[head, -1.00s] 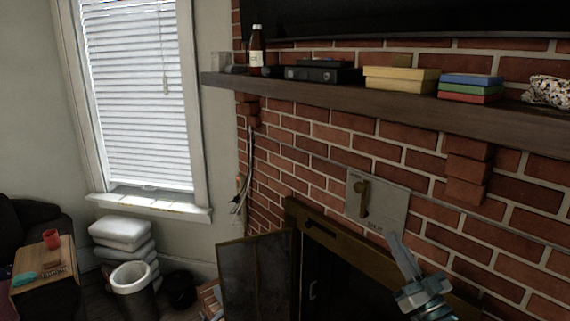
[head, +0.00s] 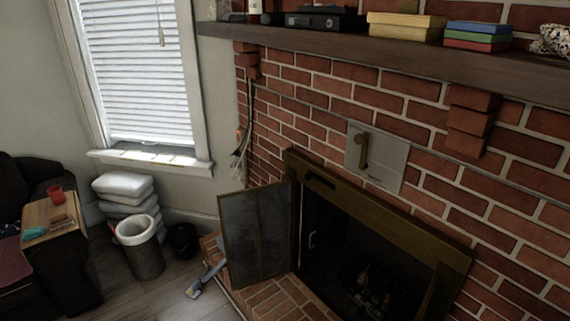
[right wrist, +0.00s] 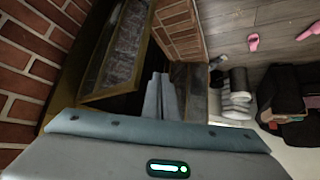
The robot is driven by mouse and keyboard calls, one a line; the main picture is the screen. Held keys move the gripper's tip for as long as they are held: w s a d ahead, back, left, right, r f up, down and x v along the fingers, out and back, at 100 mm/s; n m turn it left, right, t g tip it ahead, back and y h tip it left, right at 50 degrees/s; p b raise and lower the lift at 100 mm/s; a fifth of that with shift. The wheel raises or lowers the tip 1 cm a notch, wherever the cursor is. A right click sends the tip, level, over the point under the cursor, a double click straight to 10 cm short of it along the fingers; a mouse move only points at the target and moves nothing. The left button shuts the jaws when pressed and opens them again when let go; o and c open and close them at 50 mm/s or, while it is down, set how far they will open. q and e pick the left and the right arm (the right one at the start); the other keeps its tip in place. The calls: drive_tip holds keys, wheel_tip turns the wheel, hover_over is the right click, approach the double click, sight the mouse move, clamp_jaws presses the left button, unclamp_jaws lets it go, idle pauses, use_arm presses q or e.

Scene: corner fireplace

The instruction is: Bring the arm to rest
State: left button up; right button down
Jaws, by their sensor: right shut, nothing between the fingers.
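My right gripper (right wrist: 160,97) shows in the right wrist view, its two fingers together with nothing between them. It points out past the fireplace's open door (right wrist: 118,45), apart from it as far as I can tell. In the head view neither of my arms shows. There the metal plate with a brass handle (head: 362,150) is on the brick wall above the firebox, the handle hanging about upright. The fireplace's glass door (head: 256,235) stands open at the left of the dark firebox (head: 370,275). My left gripper is in neither view.
The wooden mantel (head: 330,42) carries boxes and juts out above. A brick hearth (head: 275,300) lies in front. A blue-grey tool (head: 205,279) leans beside it. A bin (head: 140,255), stacked cushions (head: 125,195) and a small table (head: 55,220) stand left. Some floor is clear.

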drive_tip(key=s+f+g, duration=0.3)
drive_tip(key=s+g, duration=0.2)
drive_tip(key=s, duration=1.1)
wheel_tip(320, 180, down, 33)
drive_tip(key=s+n+g+b, duration=0.1)
drive_tip(key=s+b, duration=0.1)
drive_tip(key=b, duration=0.3)
drive_tip(key=s+d+f+b, duration=0.1)
drive_tip(key=s+f+b, duration=0.1)
drive_tip(key=s+f, duration=0.6)
drive_tip(key=s+d+f+g+b, duration=0.1)
drive_tip(key=s+f+b, duration=0.2)
drive_tip(key=s+f, duration=0.6)
wheel_tip(320, 180, down, 5)
drive_tip(key=shift+s+d+f+g, duration=0.1)
drive_tip(key=shift+s+d+g, duration=0.05)
drive_tip(key=shift+s+g, duration=0.15)
wheel_tip(320, 180, up, 6)
drive_tip(key=p, duration=0.5)
drive_tip(key=shift+f, duration=0.2)
